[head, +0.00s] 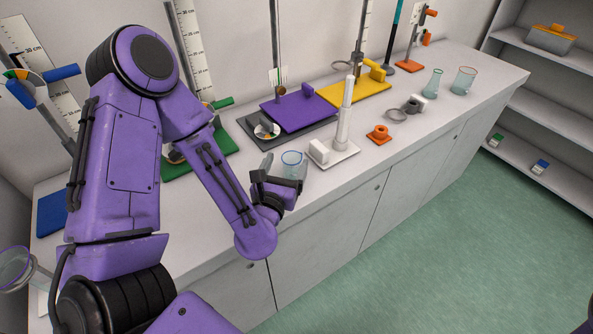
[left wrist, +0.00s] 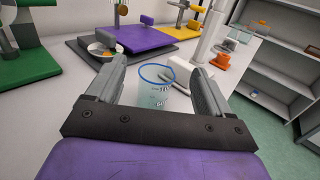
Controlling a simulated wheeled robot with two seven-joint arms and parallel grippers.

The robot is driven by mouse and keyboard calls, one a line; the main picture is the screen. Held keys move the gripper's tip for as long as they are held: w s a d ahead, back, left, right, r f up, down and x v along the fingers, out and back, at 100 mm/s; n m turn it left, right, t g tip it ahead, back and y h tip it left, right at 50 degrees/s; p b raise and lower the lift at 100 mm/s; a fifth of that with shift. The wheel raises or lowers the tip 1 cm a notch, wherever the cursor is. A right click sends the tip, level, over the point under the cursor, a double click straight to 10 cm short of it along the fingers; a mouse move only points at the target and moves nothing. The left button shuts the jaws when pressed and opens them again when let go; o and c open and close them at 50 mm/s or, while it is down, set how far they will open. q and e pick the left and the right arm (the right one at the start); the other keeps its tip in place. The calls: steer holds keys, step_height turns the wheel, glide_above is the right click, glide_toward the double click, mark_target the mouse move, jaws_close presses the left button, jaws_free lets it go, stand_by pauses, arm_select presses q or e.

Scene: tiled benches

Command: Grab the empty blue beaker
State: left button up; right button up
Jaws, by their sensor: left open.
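The blue-rimmed clear beaker (head: 291,158) stands upright on the bench, left of the white stand. No contents show in it. My left gripper (head: 284,172) is open around it, with one finger on either side. In the left wrist view the beaker (left wrist: 155,92) is between the two grey fingers of the left gripper (left wrist: 157,78), its blue rim near fingertip level. A gap seems to show on both sides; whether either finger touches it I cannot tell. The lower part of the beaker is partly hidden by the gripper. My right gripper is not in view.
The white stand with a tall cylinder (head: 343,125) is close on the right. A dark tray (head: 258,143) with a small round dish is behind. A green-rimmed beaker (head: 433,84) and an orange-rimmed beaker (head: 463,82) stand farther right. The bench front edge is near.

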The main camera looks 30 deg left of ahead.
mark_target(294, 157)
arm_select(q)
steer(key=f, duration=0.4)
steer(key=shift+s+f, duration=0.15)
steer(key=shift+s, duration=0.25)
steer(key=p+x, duration=0.1)
steer(key=x, duration=0.3)
steer(key=p+x, duration=0.2)
steer(key=x, duration=0.1)
steer(key=shift+w+r+p, duration=0.2)
steer(key=shift+w+p, duration=0.1)
steer(key=shift+w, duration=0.05)
steer(key=shift+w+a+f, duration=0.1)
steer(key=shift+w+f, duration=0.1)
steer(key=shift+w, duration=0.1)
steer(key=shift+s, duration=0.1)
steer(key=c, duration=1)
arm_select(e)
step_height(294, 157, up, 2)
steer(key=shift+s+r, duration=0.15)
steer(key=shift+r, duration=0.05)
